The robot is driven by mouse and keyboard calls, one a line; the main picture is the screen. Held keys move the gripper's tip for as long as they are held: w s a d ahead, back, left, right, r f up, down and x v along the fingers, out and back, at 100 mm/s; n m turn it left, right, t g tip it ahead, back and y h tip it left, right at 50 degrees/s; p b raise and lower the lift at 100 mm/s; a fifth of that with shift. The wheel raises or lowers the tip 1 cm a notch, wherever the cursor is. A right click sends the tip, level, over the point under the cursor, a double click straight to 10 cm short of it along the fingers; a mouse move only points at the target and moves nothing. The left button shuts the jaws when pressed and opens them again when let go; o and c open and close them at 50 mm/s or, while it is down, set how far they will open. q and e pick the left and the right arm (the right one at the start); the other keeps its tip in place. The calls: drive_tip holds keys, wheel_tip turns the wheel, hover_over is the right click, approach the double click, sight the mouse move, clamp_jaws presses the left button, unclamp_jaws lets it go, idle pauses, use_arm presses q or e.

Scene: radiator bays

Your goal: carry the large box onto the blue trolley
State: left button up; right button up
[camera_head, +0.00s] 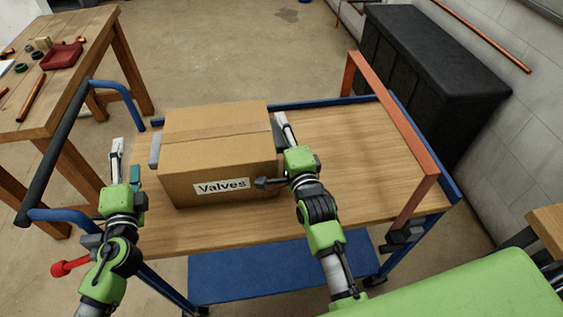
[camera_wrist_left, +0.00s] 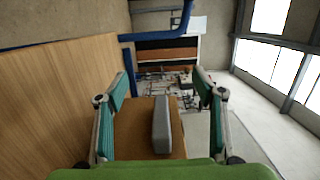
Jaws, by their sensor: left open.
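The large cardboard box (camera_head: 217,150), labelled "Valves", sits upright on the wooden top deck of the blue trolley (camera_head: 350,150), towards its left half. A grey handle (camera_head: 155,150) is on its left side; it also shows in the left wrist view (camera_wrist_left: 162,125). My left gripper (camera_head: 126,163) is open and empty, just left of the box and apart from it. In the left wrist view its teal-padded fingers stand wide on either side of the handle. My right gripper (camera_head: 274,155) is at the box's right side; whether its fingers grip anything is unclear.
An orange bar (camera_head: 395,120) rises over the trolley's right end, and a dark push handle (camera_head: 62,150) is at its left. A wooden workbench (camera_head: 90,45) stands at the left, a black cabinet (camera_head: 425,65) at the back right. The deck right of the box is clear.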

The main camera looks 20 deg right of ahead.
drive_tip(key=o, duration=0.8)
drive_tip(key=shift+s, duration=0.1)
drive_tip(key=s, duration=1.1)
drive_tip(key=shift+s, duration=0.4)
use_arm(q)
drive_tip(key=shift+a, duration=0.1)
use_arm(e)
drive_tip(key=shift+d, duration=0.1)
